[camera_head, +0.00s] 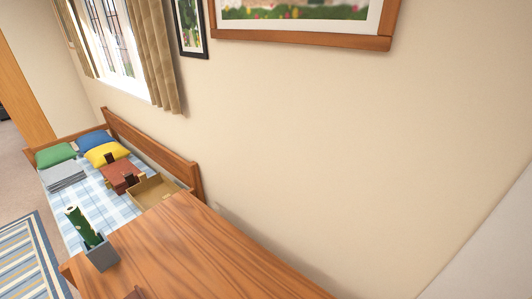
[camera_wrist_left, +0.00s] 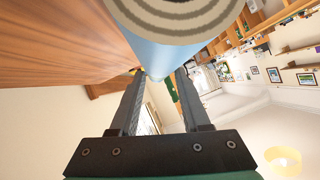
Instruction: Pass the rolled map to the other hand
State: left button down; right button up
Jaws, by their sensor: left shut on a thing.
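In the left wrist view, my left gripper (camera_wrist_left: 160,76) is shut on the rolled map (camera_wrist_left: 158,54). The map is a light blue roll, and its near end shows cream and grey rings close to the lens. Its far part is hidden beyond the fingertips. The head view shows neither the map in the grip nor either gripper. My right gripper is in neither view.
In the head view a wooden table (camera_head: 190,245) fills the lower middle.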

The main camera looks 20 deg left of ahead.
pick_arm(q)
jog(key=w+d+r+m+t+h, duration=0.3)
jog(key=w+d+r+m+t, duration=0.1)
jog(key=w+r+m+t, duration=0.25)
notch_tip(320, 180, up, 26)
jog(key=p, duration=3.1)
jog(key=shift+s+n+g+y, duration=0.25)
jog(key=shift+n+g+y, duration=0.1)
jog(key=shift+g, duration=0.1)
jog(key=shift+d, duration=0.15)
